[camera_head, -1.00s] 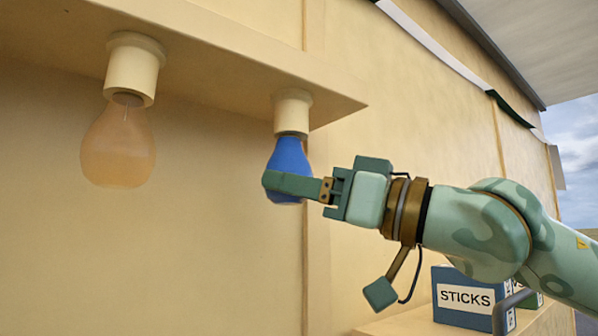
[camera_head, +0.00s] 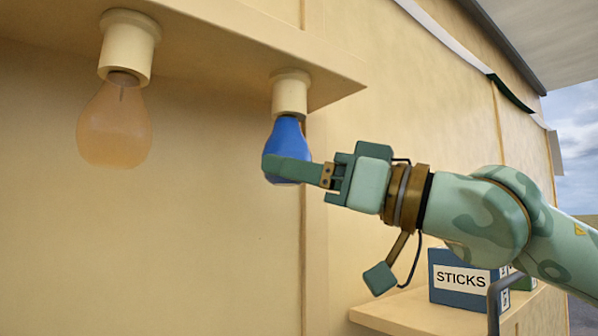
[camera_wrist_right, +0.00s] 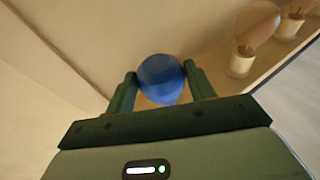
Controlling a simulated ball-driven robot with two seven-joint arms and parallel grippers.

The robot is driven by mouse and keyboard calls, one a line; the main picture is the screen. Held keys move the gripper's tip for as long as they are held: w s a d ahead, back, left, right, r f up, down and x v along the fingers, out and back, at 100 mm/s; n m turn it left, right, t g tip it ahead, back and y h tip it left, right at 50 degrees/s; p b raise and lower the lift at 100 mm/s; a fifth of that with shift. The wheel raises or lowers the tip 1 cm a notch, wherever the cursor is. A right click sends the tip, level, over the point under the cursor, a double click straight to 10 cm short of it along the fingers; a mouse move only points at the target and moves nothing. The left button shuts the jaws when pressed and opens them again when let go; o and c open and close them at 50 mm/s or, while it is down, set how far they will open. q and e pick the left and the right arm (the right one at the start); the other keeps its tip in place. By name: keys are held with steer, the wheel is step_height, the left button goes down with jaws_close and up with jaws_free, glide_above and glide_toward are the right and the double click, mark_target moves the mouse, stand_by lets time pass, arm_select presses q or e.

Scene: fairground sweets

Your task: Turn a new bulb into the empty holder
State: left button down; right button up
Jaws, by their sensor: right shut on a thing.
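A blue bulb (camera_head: 288,132) hangs upright, its narrow top end right at the lower mouth of the cream holder (camera_head: 290,95) under the shelf. How far its base sits inside the holder is hidden. My right gripper (camera_head: 287,170) comes from the right and is shut on the bulb's wide lower part. In the right wrist view the blue bulb (camera_wrist_right: 161,80) sits between both fingertips, and it hides its holder. A clear orange-tinted bulb (camera_head: 114,130) hangs in the left holder (camera_head: 128,48). My left gripper is out of view.
The shelf (camera_head: 230,45) overhangs just above both holders, with the wall behind. A blue box marked STICKS (camera_head: 461,278) stands on a ledge (camera_head: 400,312) below my right arm. The space below the bulbs is clear.

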steer(key=shift+r+p, duration=0.3)
stand_by(0.6)
steer(key=o, duration=1.1)
steer(key=shift+d, duration=0.1)
steer(key=shift+w, duration=0.1)
steer(key=shift+f, duration=0.1)
